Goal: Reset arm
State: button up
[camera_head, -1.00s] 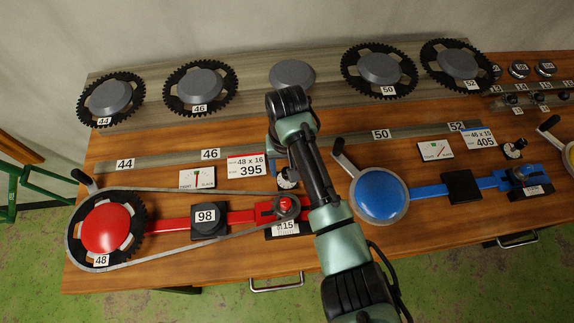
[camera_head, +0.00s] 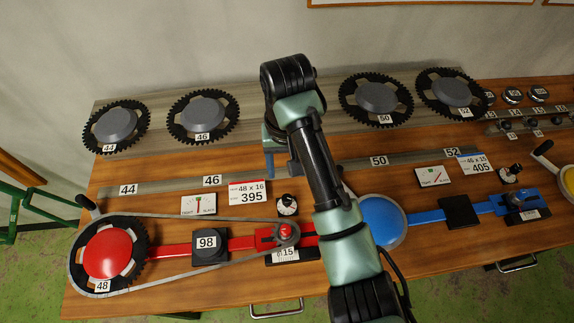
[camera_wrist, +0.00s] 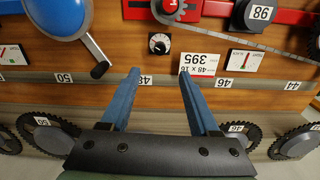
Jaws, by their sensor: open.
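My arm reaches up from the bottom right in the head view and covers the middle of the bench. My gripper (camera_wrist: 157,75) shows in the wrist view with two blue fingers spread apart and nothing between them. It hovers above the bench near the black dial (camera_wrist: 159,44) and the "48 x 16 395" card (camera_wrist: 198,64). In the head view a blue finger (camera_head: 269,163) shows below the wrist, and the rest of the gripper is mostly hidden by the arm.
On the left, a chain (camera_head: 205,217) runs around the red-centred gear marked 48 (camera_head: 107,255) and a small sprocket (camera_head: 287,231). A blue disc (camera_head: 381,220) with a crank is right of my arm. Several black gears, including 46 (camera_head: 203,117), stand along the back rail.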

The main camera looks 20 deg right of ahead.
dwell(0.4)
jog(key=w+a+r+n+t+b, duration=0.1)
jog(key=w+a+r+t, duration=0.35)
jog(key=r, duration=0.45)
jog(key=w+a+r+n+t, duration=0.1)
jog(key=w+a+r+t, duration=0.4)
jog(key=r, duration=0.5)
jog(key=w+a+r+n+t+b, duration=0.1)
jog(key=w+a+r+n+t, duration=0.2)
jog(key=r+t, duration=0.45)
jog(key=s+r+t, duration=0.3)
jog(key=s+r, duration=0.3)
jog(key=r, duration=0.3)
jog(key=s+a+r+t+b, duration=0.1)
jog(key=s+r+t, duration=0.3)
jog(key=s+r, duration=0.2)
jog(key=s+r+m+t, duration=0.1)
jog(key=s+r+t, duration=0.2)
jog(key=s+r, duration=0.3)
notch_tip(320, 180, up, 6)
jog(key=shift+a+f, duration=0.2)
jog(key=shift+a, duration=0.05)
